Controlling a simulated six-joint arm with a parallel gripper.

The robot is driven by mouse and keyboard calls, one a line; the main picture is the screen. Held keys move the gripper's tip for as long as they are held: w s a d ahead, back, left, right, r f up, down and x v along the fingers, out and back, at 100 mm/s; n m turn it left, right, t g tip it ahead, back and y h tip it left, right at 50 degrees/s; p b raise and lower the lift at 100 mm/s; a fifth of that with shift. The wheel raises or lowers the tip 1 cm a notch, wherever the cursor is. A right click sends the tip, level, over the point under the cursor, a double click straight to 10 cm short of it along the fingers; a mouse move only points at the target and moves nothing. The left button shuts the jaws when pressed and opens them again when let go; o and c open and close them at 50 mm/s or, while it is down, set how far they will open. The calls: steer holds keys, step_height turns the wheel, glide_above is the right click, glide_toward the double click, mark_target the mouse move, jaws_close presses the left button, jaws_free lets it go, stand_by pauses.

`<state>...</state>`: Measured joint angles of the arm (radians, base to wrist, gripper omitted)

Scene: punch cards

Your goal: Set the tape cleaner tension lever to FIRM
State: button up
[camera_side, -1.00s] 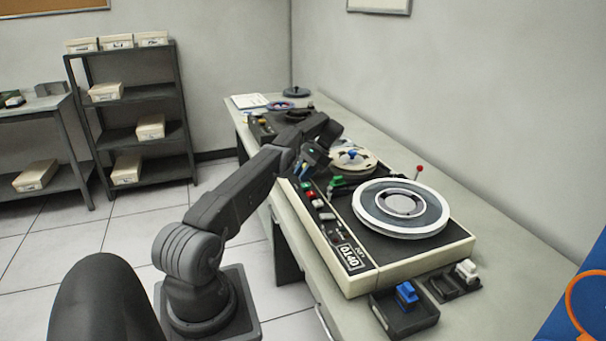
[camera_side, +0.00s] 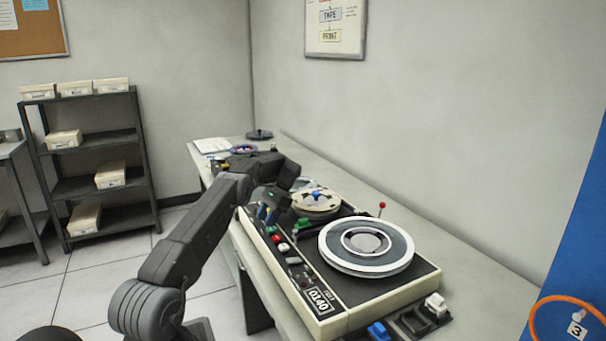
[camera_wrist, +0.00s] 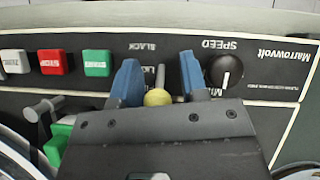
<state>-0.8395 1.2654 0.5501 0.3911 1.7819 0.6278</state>
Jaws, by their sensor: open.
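A lever with a yellow ball knob (camera_wrist: 157,97) stands between my fingers in the wrist view. Its stem rises to a partly covered label strip; one printed word looks like BLACK or SLACK, and FIRM cannot be read. My gripper (camera_wrist: 159,64) is open, with a blue finger on each side of the lever; I cannot tell whether either touches it. In the side view my gripper (camera_side: 267,213) is over the left edge of the tape machine (camera_side: 385,300). The yellow knob cannot be made out there.
A green START button (camera_wrist: 97,63), red STOP button (camera_wrist: 54,62) and black SPEED dial (camera_wrist: 224,71) flank the fingers. A large reel (camera_side: 340,262), smaller reel (camera_side: 312,206) and red-tipped lever (camera_side: 382,206) are on the machine.

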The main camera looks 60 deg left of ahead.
steer(key=t, duration=0.1)
steer(key=s+t, duration=0.1)
steer(key=t, duration=0.1)
steer(key=shift+s+r+t, duration=0.1)
steer(key=shift+t, duration=0.2)
steer(key=t, duration=0.1)
steer(key=s+t, duration=0.1)
steer(key=t, duration=0.1)
step_height(320, 180, up, 14)
steer(key=a, duration=0.1)
steer(key=w+d+r, duration=0.1)
steer(key=d+r, duration=0.2)
steer(key=d, duration=0.5)
steer(key=w+d+r+t+y, duration=0.1)
steer(key=d+r, duration=0.3)
steer(key=d, duration=0.4)
steer(key=w+d+r+m+t, duration=0.1)
steer(key=w+d+r, duration=0.1)
steer(key=d, duration=0.7)
steer(key=shift+r+y, duration=0.3)
steer(key=shift+r, duration=0.4)
steer(key=shift+d, duration=0.1)
